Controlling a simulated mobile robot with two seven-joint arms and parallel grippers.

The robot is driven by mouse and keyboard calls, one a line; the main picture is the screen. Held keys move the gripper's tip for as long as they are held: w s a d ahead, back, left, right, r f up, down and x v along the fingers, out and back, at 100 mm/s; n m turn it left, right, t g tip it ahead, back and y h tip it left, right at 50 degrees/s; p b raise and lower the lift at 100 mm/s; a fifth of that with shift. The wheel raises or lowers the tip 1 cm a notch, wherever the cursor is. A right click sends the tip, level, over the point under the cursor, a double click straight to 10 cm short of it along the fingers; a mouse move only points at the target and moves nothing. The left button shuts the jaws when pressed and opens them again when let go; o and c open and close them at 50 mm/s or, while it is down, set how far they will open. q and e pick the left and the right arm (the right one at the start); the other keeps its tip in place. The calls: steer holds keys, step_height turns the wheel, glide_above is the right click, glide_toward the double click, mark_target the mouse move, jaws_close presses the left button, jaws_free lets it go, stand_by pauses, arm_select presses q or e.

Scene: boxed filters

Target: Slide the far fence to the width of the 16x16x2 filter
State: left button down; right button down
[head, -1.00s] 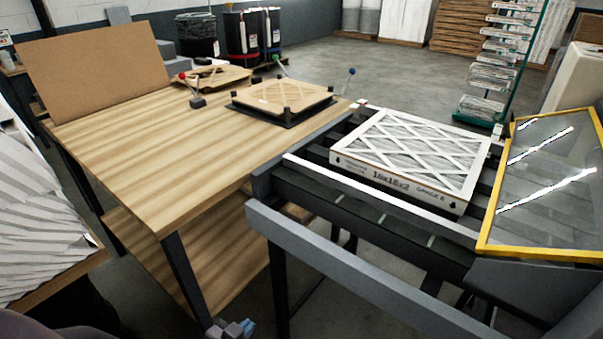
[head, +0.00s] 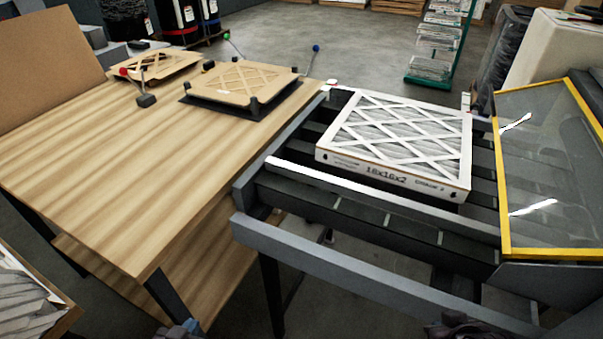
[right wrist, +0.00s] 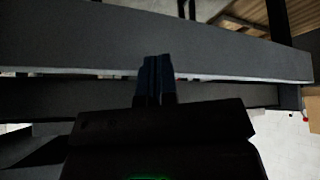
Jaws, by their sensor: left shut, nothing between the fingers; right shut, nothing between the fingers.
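The white-framed filter (head: 398,138) lies flat on the dark roller conveyor in the head view; its printed label seems to read 16x16x2. A long white-topped fence bar (head: 380,199) runs along the filter's near side, with a gap between them. The far fence is mostly hidden behind the filter; a small white end piece (head: 331,83) shows at the back left and may belong to it. My left gripper (head: 188,326) is shut and empty at the bottom edge, low beside the table. My right gripper (right wrist: 155,78) is shut and empty, with its blue fingers close to a grey rail.
A wooden table (head: 150,180) stands left of the conveyor, with a cardboard-framed filter (head: 243,82) in a dark holder. A grey rail (head: 350,275) crosses the conveyor's near side. A yellow-framed clear panel (head: 555,165) stands at the right.

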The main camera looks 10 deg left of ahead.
steer(key=w+a+r+n+y, duration=0.1)
steer(key=w+a+r+n, duration=0.2)
steer(key=w+a+r, duration=0.4)
steer(key=w+a+r+n+y, duration=0.1)
steer(key=w+a+r+n, duration=0.2)
steer(key=w+a, duration=0.35)
steer(key=n, duration=0.5)
glide_toward(319, 195)
steer(key=s+r, duration=0.3)
steer(key=s, duration=0.1)
steer(key=shift+t, duration=0.3)
steer(key=x, duration=0.6)
steer(key=a+p+x, duration=0.1)
steer(key=x, duration=0.3)
steer(key=shift+s+a, duration=0.1)
steer(key=shift+s, duration=0.15)
steer(key=w, duration=0.1)
steer(key=w+d, duration=0.1)
steer(key=w, duration=0.1)
steer(key=shift+p, duration=0.3)
steer(key=shift+w+d, duration=0.15)
steer(key=shift+w, duration=0.25)
steer(key=shift+w, duration=0.15)
